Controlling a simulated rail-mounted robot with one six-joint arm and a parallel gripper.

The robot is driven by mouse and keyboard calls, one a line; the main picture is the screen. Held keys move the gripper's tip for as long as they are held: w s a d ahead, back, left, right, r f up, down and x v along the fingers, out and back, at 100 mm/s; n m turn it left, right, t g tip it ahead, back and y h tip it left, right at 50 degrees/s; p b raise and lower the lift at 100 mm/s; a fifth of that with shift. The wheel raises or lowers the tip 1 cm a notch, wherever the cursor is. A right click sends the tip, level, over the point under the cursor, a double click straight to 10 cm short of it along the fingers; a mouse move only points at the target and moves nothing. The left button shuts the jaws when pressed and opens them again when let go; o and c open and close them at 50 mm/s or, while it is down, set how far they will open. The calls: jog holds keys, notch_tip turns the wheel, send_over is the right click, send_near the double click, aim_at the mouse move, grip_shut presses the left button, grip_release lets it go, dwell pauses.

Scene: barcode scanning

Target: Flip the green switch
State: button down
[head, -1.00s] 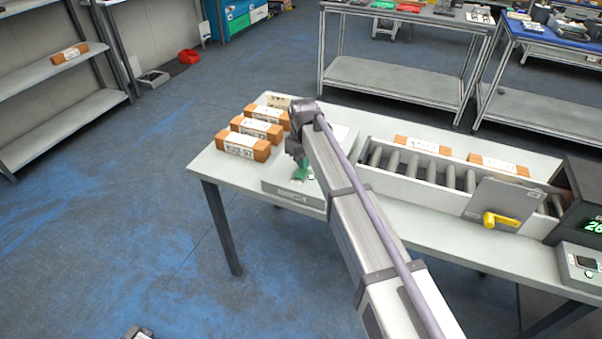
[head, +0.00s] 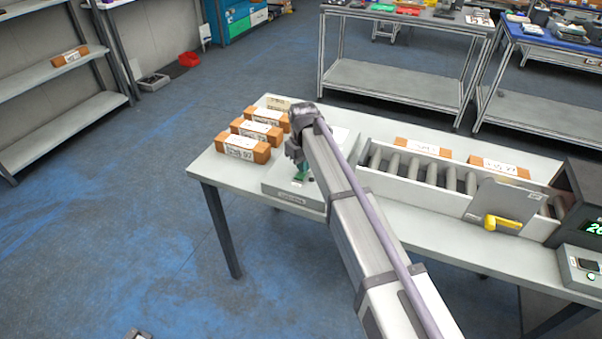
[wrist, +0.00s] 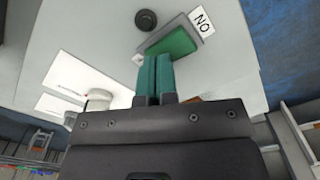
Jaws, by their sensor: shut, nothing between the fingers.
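The green switch (wrist: 172,44) shows in the wrist view as a green rocker on a light panel, beside a white label reading "NO" that appears turned. My gripper (wrist: 154,58) is shut and empty, its teal fingertips together at the near edge of the switch. They look touching or nearly so; I cannot tell which. In the head view, a small green patch (head: 301,176) shows on the grey box (head: 285,193) at the left end of the table, under my gripper. My arm hides part of that box.
Brown-and-white packages (head: 243,148) stand left of and behind the box on the table (head: 215,168). A roller conveyor (head: 425,173) with a yellow-handled gate (head: 502,222) lies to the right. A dark round knob (wrist: 146,19) sits near the switch.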

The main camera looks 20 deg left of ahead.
notch_tip(320, 180, up, 6)
jog(key=p, duration=0.5)
jog(key=shift+r+p, duration=0.25)
jog(key=shift+p, duration=0.1)
jog(key=shift+f, duration=0.1)
jog(key=s+d+m, duration=0.3)
jog(key=s+d, duration=0.4)
jog(key=d, duration=0.6)
jog(key=s+d+m, duration=0.4)
jog(key=s+d, duration=0.3)
jog(key=d, duration=0.7)
jog(key=s+d+m, duration=0.4)
jog(key=s+d, duration=0.3)
jog(key=d, duration=0.7)
jog(key=shift+s, duration=0.25)
